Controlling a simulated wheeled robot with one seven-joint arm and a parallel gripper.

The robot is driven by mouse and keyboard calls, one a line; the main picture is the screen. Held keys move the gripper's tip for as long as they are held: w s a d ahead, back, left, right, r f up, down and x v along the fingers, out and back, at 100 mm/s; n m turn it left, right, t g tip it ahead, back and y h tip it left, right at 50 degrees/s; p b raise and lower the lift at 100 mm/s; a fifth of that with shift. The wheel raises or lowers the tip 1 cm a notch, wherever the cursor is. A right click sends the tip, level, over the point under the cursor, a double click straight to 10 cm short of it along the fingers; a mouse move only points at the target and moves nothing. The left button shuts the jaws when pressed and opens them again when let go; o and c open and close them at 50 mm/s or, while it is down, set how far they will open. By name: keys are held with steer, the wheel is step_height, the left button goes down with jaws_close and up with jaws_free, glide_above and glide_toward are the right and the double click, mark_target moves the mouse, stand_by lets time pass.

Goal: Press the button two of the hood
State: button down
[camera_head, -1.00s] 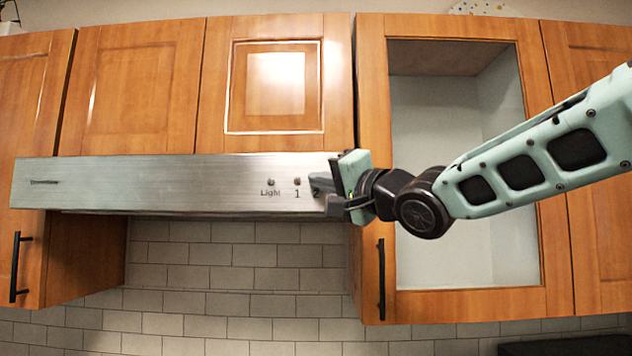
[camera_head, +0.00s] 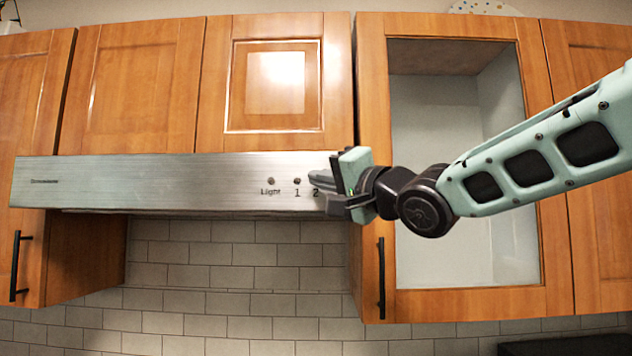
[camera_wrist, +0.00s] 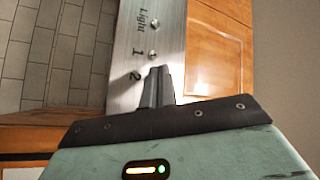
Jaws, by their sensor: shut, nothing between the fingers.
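The hood (camera_head: 150,183) is a long brushed-metal panel under the upper cabinets. Its front carries a round button by the "Light" label (camera_head: 270,181) and a button by the "1" label (camera_head: 297,181). The "2" label (camera_head: 316,193) shows just below my fingertips, but button two is hidden behind them. My gripper (camera_head: 316,177) is shut and empty, its fingertips at the hood face over the spot above the "2". In the wrist view the shut fingers (camera_wrist: 158,72) end beside the "2" on the hood (camera_wrist: 125,85); I cannot tell whether they touch the button.
Wooden cabinet doors (camera_head: 130,90) stand above the hood. A cabinet with a large framed pane (camera_head: 440,130) stands to the right, behind my arm. Black handles (camera_head: 381,278) stick out at both sides. Tiled wall (camera_head: 230,260) lies below the hood.

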steer(key=shift+s, duration=0.1)
steer(key=s+b, duration=0.2)
steer(key=s, duration=0.3)
steer(key=shift+s+a, duration=0.1)
steer(key=shift+s, duration=0.3)
stand_by(0.3)
steer(key=s+d+f+n+g+h+b, duration=0.1)
steer(key=s+f+g+h+b, duration=0.15)
steer(key=f, duration=0.95)
steer(key=s+d+f+n+g+h+b, duration=0.1)
steer(key=s+f+n+g+h, duration=0.15)
steer(key=f, duration=0.85)
steer(key=s+d+f+n+g+h+b, duration=0.1)
steer(key=s+f+g+h+b, duration=0.15)
steer(key=f, duration=0.95)
steer(key=s+d+f+n+g+h+b, duration=0.1)
steer(key=s+d+f+n+g+h, duration=0.1)
steer(key=s+f, duration=0.7)
steer(key=s+d+f+n+g+h+b, duration=0.1)
steer(key=s+d+f+n+g+h, duration=0.2)
steer(key=s+d+f+g, duration=0.3)
steer(key=s+d+f+n, duration=0.1)
steer(key=s+f, duration=0.3)
steer(key=s, duration=0.1)
steer(key=shift+d+h, duration=0.35)
